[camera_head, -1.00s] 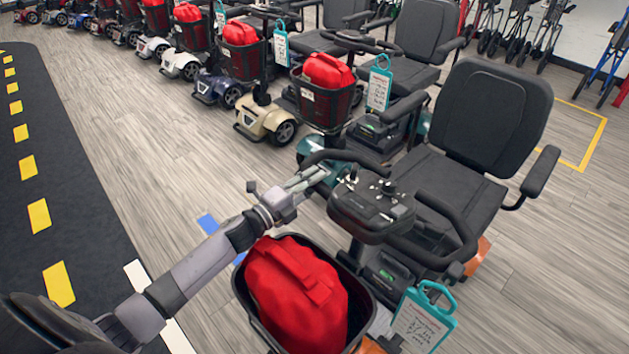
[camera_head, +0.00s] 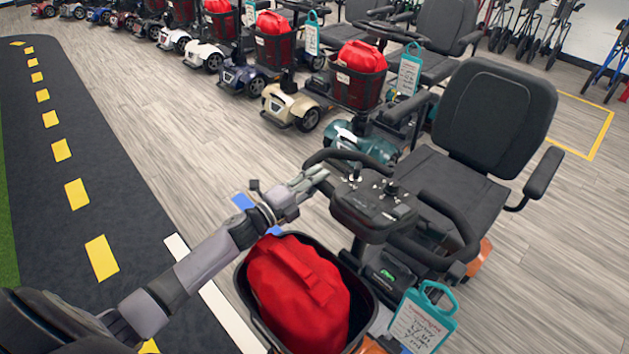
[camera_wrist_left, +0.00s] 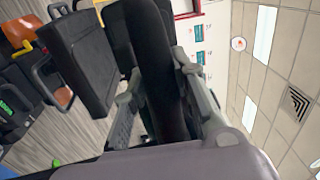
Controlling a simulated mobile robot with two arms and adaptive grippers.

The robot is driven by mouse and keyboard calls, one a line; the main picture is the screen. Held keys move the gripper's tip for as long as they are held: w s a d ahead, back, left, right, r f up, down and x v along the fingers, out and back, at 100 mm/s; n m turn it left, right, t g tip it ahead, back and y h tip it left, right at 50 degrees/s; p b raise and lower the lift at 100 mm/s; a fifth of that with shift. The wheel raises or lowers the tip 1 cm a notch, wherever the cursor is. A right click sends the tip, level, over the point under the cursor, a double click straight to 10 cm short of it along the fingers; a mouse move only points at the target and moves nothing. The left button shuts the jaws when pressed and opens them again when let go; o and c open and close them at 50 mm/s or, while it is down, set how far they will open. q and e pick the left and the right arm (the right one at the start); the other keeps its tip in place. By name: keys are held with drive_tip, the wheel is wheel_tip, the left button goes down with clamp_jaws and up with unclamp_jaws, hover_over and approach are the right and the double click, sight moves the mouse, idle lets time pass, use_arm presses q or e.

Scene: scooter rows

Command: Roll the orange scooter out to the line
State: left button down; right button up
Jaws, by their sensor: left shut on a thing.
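The orange scooter (camera_head: 375,208) stands in front of me in the head view, upright, with a black seat (camera_head: 497,115) and handlebar. Orange bodywork shows only in small patches below. Its front basket holds a red bag (camera_head: 297,292), and a teal-framed tag (camera_head: 420,325) hangs beside it. My left gripper (camera_head: 318,180) is shut on the left end of its handlebar. In the left wrist view, the fingers (camera_wrist_left: 160,90) lie on both sides of the black bar (camera_wrist_left: 155,50). A white line (camera_head: 218,300) lies on the floor left of the basket. My right gripper is out of view.
A row of parked scooters runs to the back left, the nearest a teal one (camera_head: 362,142). A dark lane (camera_head: 75,150) with yellow dashes lies at the left. The wood floor between is clear.

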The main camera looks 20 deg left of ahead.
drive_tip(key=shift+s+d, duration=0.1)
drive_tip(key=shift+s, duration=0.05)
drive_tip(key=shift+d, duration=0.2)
use_arm(q)
drive_tip(key=c, duration=1.3)
unclamp_jaws()
drive_tip(key=shift+s, duration=0.1)
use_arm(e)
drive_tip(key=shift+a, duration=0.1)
use_arm(q)
drive_tip(key=shift+s+a, duration=0.1)
drive_tip(key=v, duration=1.1)
drive_tip(key=shift+s+a, duration=0.15)
drive_tip(key=shift+s, duration=0.2)
